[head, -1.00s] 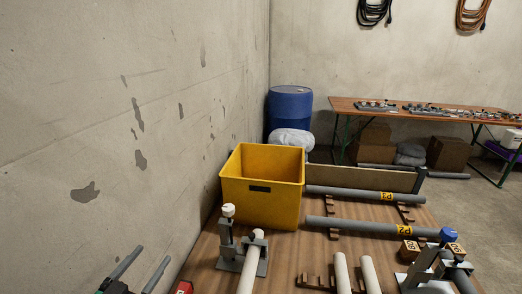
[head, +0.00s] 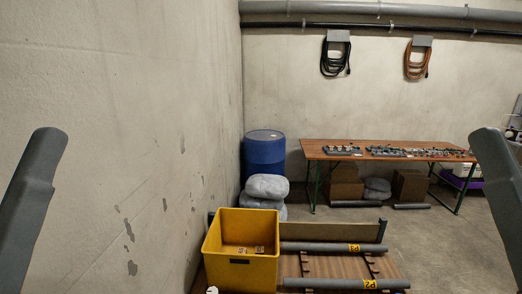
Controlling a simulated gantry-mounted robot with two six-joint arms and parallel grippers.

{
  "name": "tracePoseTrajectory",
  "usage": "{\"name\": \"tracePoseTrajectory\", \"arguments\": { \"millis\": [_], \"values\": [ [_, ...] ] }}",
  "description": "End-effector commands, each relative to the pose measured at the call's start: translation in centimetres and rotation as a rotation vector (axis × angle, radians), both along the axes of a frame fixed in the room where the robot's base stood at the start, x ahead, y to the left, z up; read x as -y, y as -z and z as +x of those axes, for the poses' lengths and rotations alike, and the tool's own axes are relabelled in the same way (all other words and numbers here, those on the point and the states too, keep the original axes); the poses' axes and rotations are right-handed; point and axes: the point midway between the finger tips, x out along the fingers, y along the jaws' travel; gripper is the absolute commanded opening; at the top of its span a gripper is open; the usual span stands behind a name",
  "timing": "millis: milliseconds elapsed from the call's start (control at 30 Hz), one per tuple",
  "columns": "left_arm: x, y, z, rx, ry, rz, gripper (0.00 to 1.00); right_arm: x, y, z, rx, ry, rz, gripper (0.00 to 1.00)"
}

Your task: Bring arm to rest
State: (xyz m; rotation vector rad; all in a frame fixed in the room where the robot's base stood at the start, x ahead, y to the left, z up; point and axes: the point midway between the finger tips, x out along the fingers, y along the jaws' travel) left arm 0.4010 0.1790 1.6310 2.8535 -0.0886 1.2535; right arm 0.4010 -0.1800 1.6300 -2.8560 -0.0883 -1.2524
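A grey link of my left arm (head: 28,205) stands at the left edge of the head view. A grey link of my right arm (head: 503,185) stands at the right edge. Both are raised and apart from the objects around. Neither gripper shows in the picture, so what they hold cannot be seen.
The yellow crate (head: 240,270) holds small blocks. Grey pipes P3 (head: 315,247) and P2 (head: 335,284) lie on racks on the wooden bench (head: 340,268). A blue barrel (head: 265,152) and a long table (head: 400,147) stand behind. Concrete floor is clear at right.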

Motion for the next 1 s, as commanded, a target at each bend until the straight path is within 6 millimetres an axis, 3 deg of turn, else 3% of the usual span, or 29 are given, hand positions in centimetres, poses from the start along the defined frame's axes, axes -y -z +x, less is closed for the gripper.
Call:
{"name": "tracePoseTrajectory", "arguments": {
  "millis": [33,100,300,400,500,1000],
  "values": [
    [0.0,-5.3,0.0,-0.001,-0.001,0.001,0.82,0.0,-5.3,0.0,0.000,0.000,0.000,0.50],
    [0.0,-8.7,0.0,-0.001,-0.001,0.001,0.82,0.0,-8.7,0.0,0.000,0.000,0.000,0.50],
    [0.0,-17.1,0.1,-0.002,-0.001,0.001,0.82,0.0,-17.2,0.0,0.000,0.000,0.000,0.50],
    [0.0,-19.3,0.1,-0.003,-0.001,0.001,0.82,0.0,-19.4,0.0,0.000,0.000,0.000,0.50],
    [0.0,-20.1,0.1,-0.003,-0.001,0.001,0.82,0.0,-20.2,0.0,-0.001,0.000,0.000,0.50],
    [0.0,-19.8,0.1,-0.002,-0.001,0.001,0.82,0.0,-19.8,0.0,-0.001,0.000,0.000,0.50]
  ]
}}
